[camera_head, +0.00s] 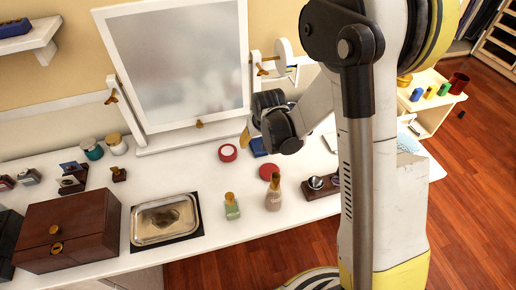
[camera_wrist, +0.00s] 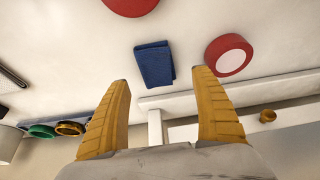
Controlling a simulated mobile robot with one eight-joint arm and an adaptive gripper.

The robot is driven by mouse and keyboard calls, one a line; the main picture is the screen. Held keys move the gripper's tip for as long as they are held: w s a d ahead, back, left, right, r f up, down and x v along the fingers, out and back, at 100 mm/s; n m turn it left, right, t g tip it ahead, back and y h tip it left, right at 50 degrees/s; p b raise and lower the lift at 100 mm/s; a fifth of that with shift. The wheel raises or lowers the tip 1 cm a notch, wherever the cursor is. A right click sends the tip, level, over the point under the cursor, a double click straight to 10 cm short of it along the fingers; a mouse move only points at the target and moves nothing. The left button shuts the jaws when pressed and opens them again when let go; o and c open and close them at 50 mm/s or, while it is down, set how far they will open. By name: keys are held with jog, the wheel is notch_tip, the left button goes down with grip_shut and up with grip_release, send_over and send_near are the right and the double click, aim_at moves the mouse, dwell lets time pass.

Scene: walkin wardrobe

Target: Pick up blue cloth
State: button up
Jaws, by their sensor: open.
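The blue cloth (camera_wrist: 154,64) is a small folded dark-blue piece lying flat on the white tabletop. In the wrist view it is ahead of and between my open fingertips, apart from them. My gripper (camera_wrist: 160,80) is open and empty, with two yellow fingers. In the head view the cloth (camera_head: 258,147) lies just right of my gripper's yellow finger (camera_head: 245,136) and is partly hidden by my arm.
A red-rimmed round container (camera_head: 228,152) and a red disc (camera_head: 269,172) flank the cloth. A mirror (camera_head: 180,70) stands behind. Bottles (camera_head: 273,194), a metal tray (camera_head: 167,219) and a wooden box (camera_head: 68,231) stand nearer the front edge.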

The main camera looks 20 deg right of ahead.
aim_at(257, 142)
jog(key=b+x, duration=0.2)
jog(key=x, duration=0.2)
jog(key=shift+d+f, duration=0.1)
jog(key=c, duration=1.2)
jog(key=shift+o, duration=0.2)
jog(key=shift+r+p, duration=0.45)
jog(key=shift+r, duration=0.15)
jog(key=r, duration=0.1)
jog(key=r+p, duration=0.2)
jog(key=r, duration=0.1)
jog(key=shift+s+d, duration=0.2)
jog(key=shift+d, duration=0.05)
jog(key=s+d+r+p, duration=0.4)
jog(key=s+d+r, duration=0.1)
jog(key=d, duration=0.4)
jog(key=shift+s+d+r, duration=0.3)
jog(key=shift+r, duration=0.2)
